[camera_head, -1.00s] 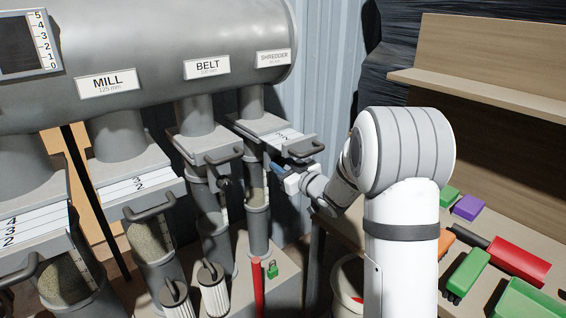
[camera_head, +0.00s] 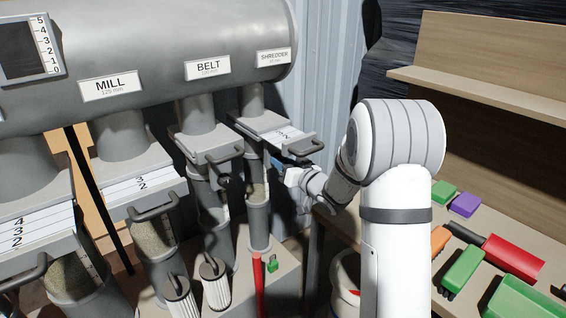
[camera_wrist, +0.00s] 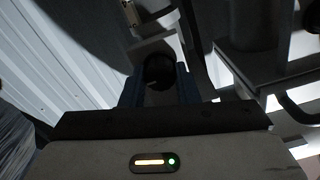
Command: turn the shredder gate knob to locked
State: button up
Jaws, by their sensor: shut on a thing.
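The shredder gate (camera_head: 275,130) is a grey slide housing with a white numbered scale and a front handle (camera_head: 304,149), below the SHREDDER label (camera_head: 274,57) on the big grey duct. My gripper (camera_head: 278,166) is just under this gate, in front of its pipe. In the wrist view, a dark round knob (camera_wrist: 158,70) sits between the blue fingers of my gripper (camera_wrist: 159,90), which are shut on it. Any mark showing the knob's position is too dark to read. In the head view the knob is hidden by my gripper and the gate.
A red post (camera_head: 258,285) and green padlock (camera_head: 272,265) stand below.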

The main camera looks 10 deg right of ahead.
jog(key=shift+f, duration=0.15)
jog(key=o, duration=1)
jog(key=v, duration=0.7)
jog(key=shift+s+d, duration=0.2)
jog(key=shift+s, duration=0.15)
